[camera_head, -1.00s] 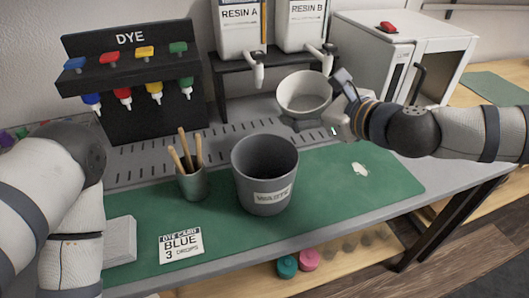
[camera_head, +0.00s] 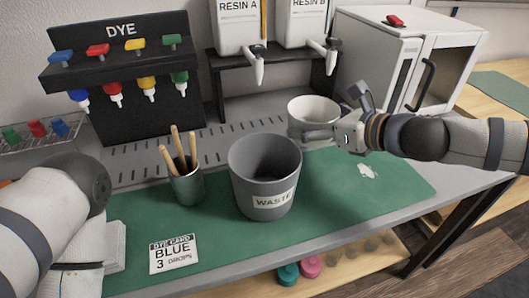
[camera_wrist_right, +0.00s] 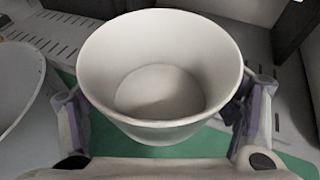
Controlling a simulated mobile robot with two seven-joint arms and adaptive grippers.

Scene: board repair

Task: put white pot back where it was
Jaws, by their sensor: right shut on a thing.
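The white pot (camera_head: 313,108) is upright at the right of centre in the head view, just behind and right of the waste bin. My right gripper (camera_head: 325,135) is shut on the pot, coming from the right. In the right wrist view the pot (camera_wrist_right: 160,75) looks empty inside, with a gripper finger on each side of it. Whether the pot touches the surface below is not clear. My left arm shows at the left edge of the head view, but its gripper is out of sight.
The grey waste bin (camera_head: 264,180) stands on the green mat (camera_head: 390,185). A cup of sticks (camera_head: 186,180) and the dye card (camera_head: 174,254) are left of it. Resin dispensers (camera_head: 240,25) and a white oven (camera_head: 385,60) stand behind. The mat's right part is mostly clear.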

